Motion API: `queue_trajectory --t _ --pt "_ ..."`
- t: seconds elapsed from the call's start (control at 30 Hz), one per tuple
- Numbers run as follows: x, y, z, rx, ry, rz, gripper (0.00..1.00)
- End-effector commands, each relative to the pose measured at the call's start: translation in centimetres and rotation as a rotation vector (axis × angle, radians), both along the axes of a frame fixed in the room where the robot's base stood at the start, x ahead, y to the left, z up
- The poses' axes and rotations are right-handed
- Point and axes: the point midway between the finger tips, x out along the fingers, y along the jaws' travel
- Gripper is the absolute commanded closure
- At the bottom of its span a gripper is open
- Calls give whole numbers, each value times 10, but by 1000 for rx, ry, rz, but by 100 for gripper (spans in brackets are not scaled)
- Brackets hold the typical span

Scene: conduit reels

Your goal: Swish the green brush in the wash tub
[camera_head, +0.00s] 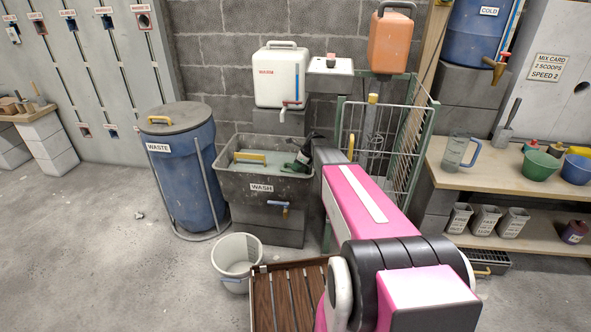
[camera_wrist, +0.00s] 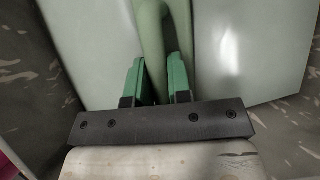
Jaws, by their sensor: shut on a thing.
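The wash tub (camera_head: 238,188) is a dark grey, speckled trough labelled WASH, standing on blocks with pale greenish water inside. My gripper (camera_head: 302,160) reaches into the right side of the tub, low over the water. In the wrist view my gripper (camera_wrist: 156,75) has its two green fingers shut on the green brush (camera_wrist: 150,28), around its pale green handle. The handle runs away from the fingers toward the water (camera_wrist: 245,60). The brush head does not show clearly in either view, so I cannot tell how deep it is.
A yellow-handled thing (camera_head: 250,157) lies in the tub's left part. A blue waste barrel (camera_head: 188,185) stands left, a white bucket (camera_head: 236,256) in front. The warm water container (camera_head: 282,75) is behind. A wire rack (camera_head: 395,150) stands close right of my arm.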

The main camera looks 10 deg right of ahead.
Motion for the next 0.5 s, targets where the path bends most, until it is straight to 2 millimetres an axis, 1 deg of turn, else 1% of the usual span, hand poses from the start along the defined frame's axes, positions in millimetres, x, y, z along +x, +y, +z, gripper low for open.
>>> queue_trajectory --t 0.03,0.13,0.23,0.37,0.5 --pt "15 -12 -3 -15 -9 -5 100" --pt "30 -17 -3 -16 -10 -4 100" --pt "40 -20 -2 -16 -11 -4 100" --pt "39 -20 -2 -17 -12 -4 100" --pt "25 -17 -1 -16 -9 -5 100"
